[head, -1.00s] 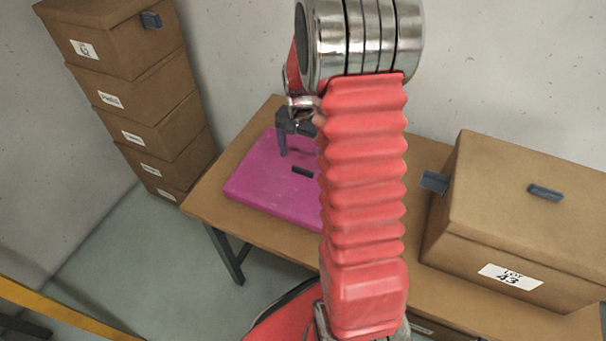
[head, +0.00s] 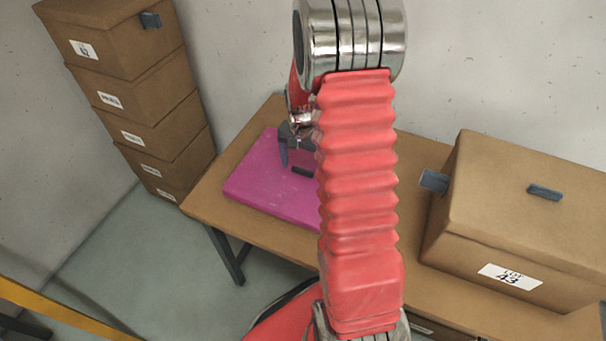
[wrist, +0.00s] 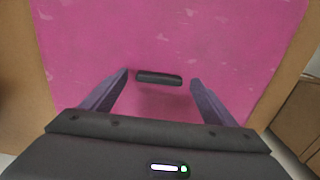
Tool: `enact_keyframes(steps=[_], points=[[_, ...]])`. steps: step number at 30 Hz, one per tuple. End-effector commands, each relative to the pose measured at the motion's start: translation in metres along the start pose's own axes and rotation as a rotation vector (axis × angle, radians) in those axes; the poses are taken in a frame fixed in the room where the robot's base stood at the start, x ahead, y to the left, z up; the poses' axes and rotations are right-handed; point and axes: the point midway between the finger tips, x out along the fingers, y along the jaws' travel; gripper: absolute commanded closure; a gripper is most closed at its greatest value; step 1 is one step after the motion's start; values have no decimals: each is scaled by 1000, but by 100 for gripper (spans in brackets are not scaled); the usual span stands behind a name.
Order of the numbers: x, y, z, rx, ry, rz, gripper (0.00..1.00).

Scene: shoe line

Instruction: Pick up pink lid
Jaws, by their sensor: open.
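The pink lid (head: 258,184) lies flat on the brown table, its right part hidden behind my arm in the head view. It fills most of the wrist view (wrist: 200,35). A small dark handle (wrist: 159,78) stands on the lid, and it also shows in the head view (head: 302,170). My gripper (wrist: 159,80) is open over the lid, with one finger on each side of the handle. The fingers look apart from the handle. In the head view my gripper (head: 297,158) is partly hidden by my arm.
A large brown box (head: 520,215) with blue-grey tabs stands on the right of the table (head: 215,190). A stack of brown boxes (head: 150,110) stands on the floor at left. A wall is close behind the table. A yellow bar (head: 60,310) crosses the lower left.

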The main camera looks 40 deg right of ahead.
Motion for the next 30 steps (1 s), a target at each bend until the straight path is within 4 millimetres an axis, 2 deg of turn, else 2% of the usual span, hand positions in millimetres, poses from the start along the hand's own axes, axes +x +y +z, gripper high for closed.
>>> enact_keyframes(steps=[10,30], points=[[0,0,0,0,0,0,20],[0,0,0,-1,0,0,67]])
